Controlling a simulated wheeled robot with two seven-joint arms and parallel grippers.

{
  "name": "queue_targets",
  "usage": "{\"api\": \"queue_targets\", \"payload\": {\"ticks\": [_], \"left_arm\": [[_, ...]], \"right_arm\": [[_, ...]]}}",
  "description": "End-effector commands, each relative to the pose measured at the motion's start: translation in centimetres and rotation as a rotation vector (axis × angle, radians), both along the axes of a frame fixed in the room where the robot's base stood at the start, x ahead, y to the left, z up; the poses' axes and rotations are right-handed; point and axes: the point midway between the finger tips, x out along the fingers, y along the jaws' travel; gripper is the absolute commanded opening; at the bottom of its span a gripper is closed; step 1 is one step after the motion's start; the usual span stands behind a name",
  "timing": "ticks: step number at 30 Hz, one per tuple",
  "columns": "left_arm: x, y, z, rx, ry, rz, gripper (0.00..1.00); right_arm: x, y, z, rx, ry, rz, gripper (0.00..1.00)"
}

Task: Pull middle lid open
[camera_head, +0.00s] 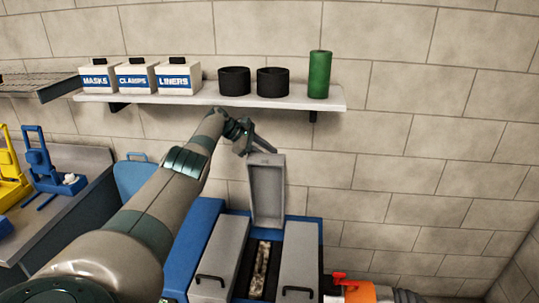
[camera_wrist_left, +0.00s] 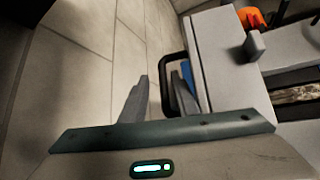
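The middle lid (camera_head: 266,190) is a grey lid swung up to near upright at the back of the blue box (camera_head: 205,215). Its uncovered slot shows a mottled, pale strip (camera_head: 260,268). My left gripper (camera_head: 243,135) is at the lid's raised top end. In the left wrist view the lid (camera_wrist_left: 225,62) and its black handle (camera_wrist_left: 163,88) show close up. The fingers of the left gripper (camera_wrist_left: 158,92) stand apart, with the handle between them and a gap visible on one side. My right gripper is not in view.
The left lid (camera_head: 222,255) and right lid (camera_head: 297,260) are shut. An orange part (camera_head: 358,290) is right of the box. Above, a wall shelf (camera_head: 200,99) holds labelled boxes (camera_head: 135,77), black cups (camera_head: 234,80) and a green cylinder (camera_head: 319,74). A blue tool (camera_head: 45,165) stands left.

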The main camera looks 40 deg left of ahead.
Motion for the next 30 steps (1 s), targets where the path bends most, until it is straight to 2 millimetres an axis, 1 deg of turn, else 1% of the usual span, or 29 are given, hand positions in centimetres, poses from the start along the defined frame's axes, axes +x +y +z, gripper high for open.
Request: {"api": "queue_targets", "payload": {"ticks": [5, 10, 14, 15, 22, 27, 30], "left_arm": [[-0.3, 0.3, 0.3, 0.000, 0.000, 0.000, 0.28], [-1.0, 0.8, 1.0, 0.001, -0.002, 0.001, 0.28], [-1.7, 1.3, 1.7, 0.003, -0.001, 0.000, 0.28], [-2.1, 1.6, 1.9, 0.002, -0.002, 0.000, 0.28], [-3.8, 2.9, 3.8, 0.002, -0.002, 0.000, 0.28], [-4.5, 3.3, 4.7, 0.001, 0.000, -0.001, 0.28], [-4.6, 3.4, 4.8, 0.000, 0.000, 0.000, 0.28]], "right_arm": [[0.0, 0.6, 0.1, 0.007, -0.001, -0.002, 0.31], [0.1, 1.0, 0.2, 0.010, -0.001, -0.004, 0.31], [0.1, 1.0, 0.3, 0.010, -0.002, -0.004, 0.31], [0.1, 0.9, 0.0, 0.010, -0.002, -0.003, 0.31], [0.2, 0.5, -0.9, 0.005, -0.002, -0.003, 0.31], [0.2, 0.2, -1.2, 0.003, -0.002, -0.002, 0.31], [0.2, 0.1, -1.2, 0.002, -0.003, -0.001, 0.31]]}}
